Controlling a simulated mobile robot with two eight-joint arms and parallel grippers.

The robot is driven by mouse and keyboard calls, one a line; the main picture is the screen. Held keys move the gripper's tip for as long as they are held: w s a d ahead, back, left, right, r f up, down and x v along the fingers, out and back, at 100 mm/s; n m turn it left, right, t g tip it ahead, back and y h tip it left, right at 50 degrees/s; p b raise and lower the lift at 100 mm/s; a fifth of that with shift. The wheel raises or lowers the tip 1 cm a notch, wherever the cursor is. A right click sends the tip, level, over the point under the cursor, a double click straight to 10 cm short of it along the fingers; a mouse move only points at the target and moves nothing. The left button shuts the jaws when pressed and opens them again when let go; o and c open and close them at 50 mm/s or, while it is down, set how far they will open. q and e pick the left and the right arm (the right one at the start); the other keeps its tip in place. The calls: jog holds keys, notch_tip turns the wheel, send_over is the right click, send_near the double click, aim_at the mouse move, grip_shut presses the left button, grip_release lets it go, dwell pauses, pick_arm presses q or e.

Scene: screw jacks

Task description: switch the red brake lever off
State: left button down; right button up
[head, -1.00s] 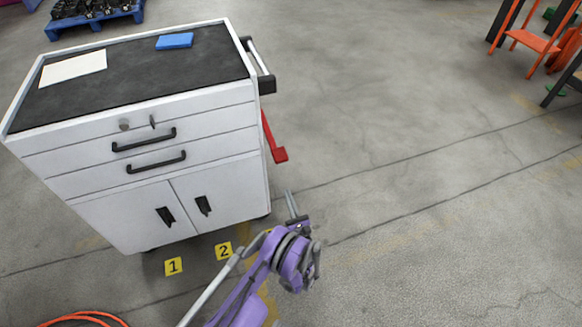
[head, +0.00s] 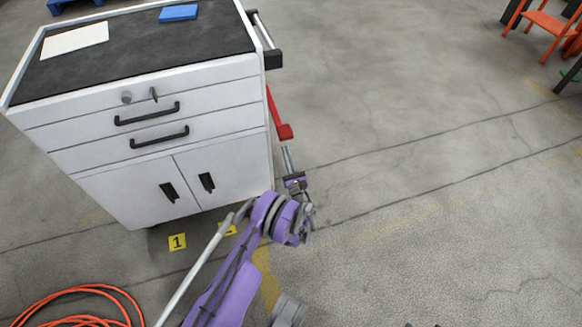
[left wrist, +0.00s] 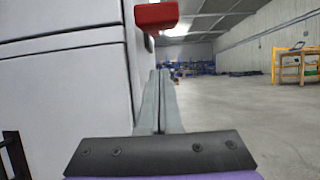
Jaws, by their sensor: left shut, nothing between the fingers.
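The red brake lever (head: 279,116) is on the right side of the white tool cabinet (head: 150,110) and slants down to a blocky red end. In the left wrist view the lever's red end (left wrist: 156,16) hangs at the top, above the fingers. My left gripper (head: 287,150) points away from me along the cabinet's right side, just below the lever's end in the head view. In the left wrist view its fingers (left wrist: 158,85) are together with nothing between them. A gap shows between fingertips and lever there. My right gripper is not in view.
The cabinet has a push handle (head: 264,35) above the lever. A blue block (head: 178,13) and a white sheet (head: 75,40) lie on its top. An orange hose (head: 85,290) lies on the floor at lower left. The floor right of the cabinet is clear.

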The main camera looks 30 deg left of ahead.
pick_arm(q)
jog(key=shift+a+r+b, duration=0.1)
jog(key=shift+r+b, duration=0.3)
jog(key=shift+r, duration=1.8)
jog(key=shift+r, duration=0.1)
